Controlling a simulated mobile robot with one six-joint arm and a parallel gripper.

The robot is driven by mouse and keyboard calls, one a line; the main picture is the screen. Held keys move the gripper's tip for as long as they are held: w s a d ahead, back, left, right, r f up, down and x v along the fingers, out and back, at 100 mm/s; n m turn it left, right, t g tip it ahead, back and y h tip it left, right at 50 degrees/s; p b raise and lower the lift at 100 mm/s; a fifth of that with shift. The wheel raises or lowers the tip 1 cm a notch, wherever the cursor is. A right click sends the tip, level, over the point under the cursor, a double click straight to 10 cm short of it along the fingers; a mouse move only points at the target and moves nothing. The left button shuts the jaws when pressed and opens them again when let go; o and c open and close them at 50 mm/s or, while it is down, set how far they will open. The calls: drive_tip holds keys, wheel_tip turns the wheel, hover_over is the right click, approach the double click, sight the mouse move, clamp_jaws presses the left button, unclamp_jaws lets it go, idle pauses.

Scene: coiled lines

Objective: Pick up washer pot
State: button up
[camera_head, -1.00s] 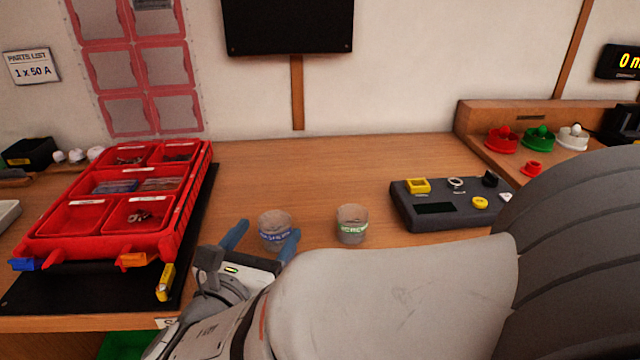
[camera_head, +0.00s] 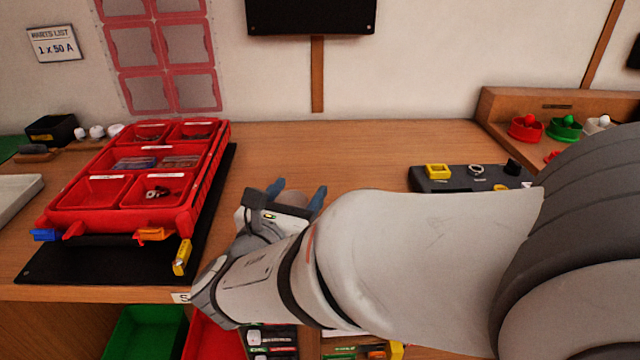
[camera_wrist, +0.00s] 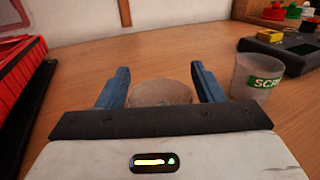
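The washer pot, a small greyish pot (camera_wrist: 160,91), shows only its upper part between the two blue fingers in the wrist view. Its lower part and label are hidden behind my gripper's body. My gripper (camera_wrist: 160,82) is open, with one finger on each side of the pot; I cannot tell whether either finger touches it. In the head view my gripper (camera_head: 299,192) is over the worktop, right of the red tray, and no pot can be seen there. A second pot with a green label (camera_wrist: 257,78) stands right of the right finger in the wrist view.
A red compartment tray (camera_head: 205,190) stands on a black mat (camera_head: 90,268) at left. A dark box with small parts (camera_head: 412,180) lies at right, partly behind my arm. Coloured buttons (camera_head: 527,128) sit farther right. The worktop (camera_head: 350,150) behind my gripper is clear.

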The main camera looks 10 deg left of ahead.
drive_tip(key=c, duration=0.8)
